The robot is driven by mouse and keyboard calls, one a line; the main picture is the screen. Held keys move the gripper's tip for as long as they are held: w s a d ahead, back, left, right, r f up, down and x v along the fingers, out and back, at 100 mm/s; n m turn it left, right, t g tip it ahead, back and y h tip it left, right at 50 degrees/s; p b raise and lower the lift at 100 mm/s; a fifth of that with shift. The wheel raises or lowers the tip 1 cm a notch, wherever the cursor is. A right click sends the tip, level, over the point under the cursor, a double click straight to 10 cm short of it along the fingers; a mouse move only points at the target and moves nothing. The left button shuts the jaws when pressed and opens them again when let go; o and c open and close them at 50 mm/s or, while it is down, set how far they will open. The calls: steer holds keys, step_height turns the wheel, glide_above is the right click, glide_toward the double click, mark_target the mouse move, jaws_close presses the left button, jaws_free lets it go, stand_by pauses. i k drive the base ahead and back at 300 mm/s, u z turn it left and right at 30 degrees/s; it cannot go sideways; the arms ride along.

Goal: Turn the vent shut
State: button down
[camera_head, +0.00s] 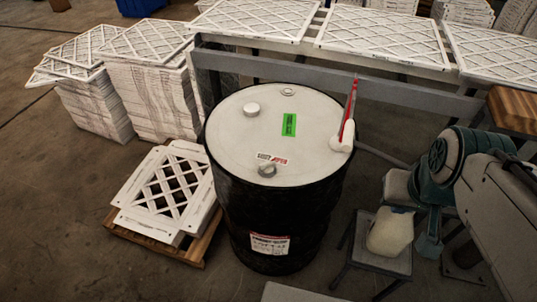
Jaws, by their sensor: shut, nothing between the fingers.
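A black drum (266,225) with a white top stands in the middle of the head view. On its lid are a round white cap (251,109), a small ring-like fitting (288,91) at the back, and a grey raised fitting (267,170) near the front edge. A white fitting with an upright red lever (350,105) sits at the lid's right edge. I cannot tell for sure which one is the vent. My gripper (429,247) hangs at the right, apart from the drum and below lid height. It is shut and empty.
A small grey stool with a cream-coloured item (390,232) stands between the drum and my gripper. A rack holding white filters (380,40) runs behind the drum. Filter stacks (150,95) stand at the left, and a pallet with filters (168,192) is at the front left.

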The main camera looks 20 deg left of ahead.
mark_target(267, 167)
steer(key=k, duration=0.45)
steer(key=u, duration=0.8)
steer(key=i, duration=1.05)
steer(key=u, duration=0.05)
steer(key=k, duration=1.05)
steer(key=z, duration=0.8)
steer(key=i, duration=1)
